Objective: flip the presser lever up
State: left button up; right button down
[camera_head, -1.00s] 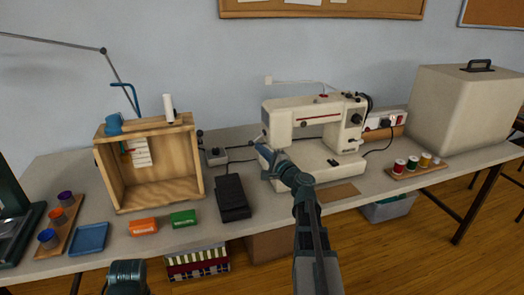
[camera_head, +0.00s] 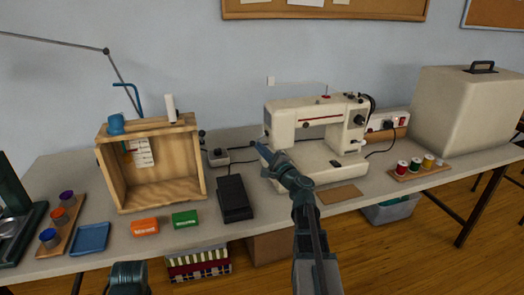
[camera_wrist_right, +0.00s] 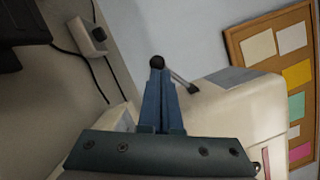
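The cream sewing machine (camera_head: 318,112) stands on the table, right of centre. The presser lever shows in the right wrist view as a thin grey rod with a black ball knob (camera_wrist_right: 156,62), beside the machine's body (camera_wrist_right: 240,115). My right gripper (camera_head: 263,149) is at the machine's left end. In the right wrist view its blue fingers (camera_wrist_right: 158,78) are together, with the knob right at their tips. I cannot tell whether they touch it. Part of my left arm (camera_head: 128,276) shows at the bottom edge; its fingers are not visible.
A black foot pedal (camera_head: 234,198) lies left of the machine, near an open wooden box (camera_head: 152,188). A thread spool tray (camera_head: 420,168) and a large beige cover (camera_head: 468,108) stand to the right. A brown card (camera_head: 341,194) lies in front.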

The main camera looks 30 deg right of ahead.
pick_arm(q)
jog(key=shift+r+p, duration=0.6)
pick_arm(e)
jog(key=shift+w+a+r+m+t+h, duration=0.1)
jog(key=shift+a+r+m+t+h, duration=0.4)
jog(key=shift+m, duration=0.85)
jog(key=shift+w+a+r+m+g+h, duration=0.1)
jog(key=shift+r+m+h, duration=0.2)
jog(key=shift+r+m, duration=0.75)
jog(key=shift+a+r+m+t+h, duration=0.3)
jog(key=shift+r+m+h, duration=0.1)
jog(key=shift+m, duration=1.2)
pick_arm(q)
jog(key=f+b, duration=0.1)
jog(key=s+d+f+b, duration=0.1)
jog(key=shift+s+f+b, duration=0.1)
jog(key=shift+f+b, duration=0.25)
jog(key=shift+f, duration=0.05)
pick_arm(e)
jog(key=v, duration=1)
jog(key=shift+a, duration=0.15)
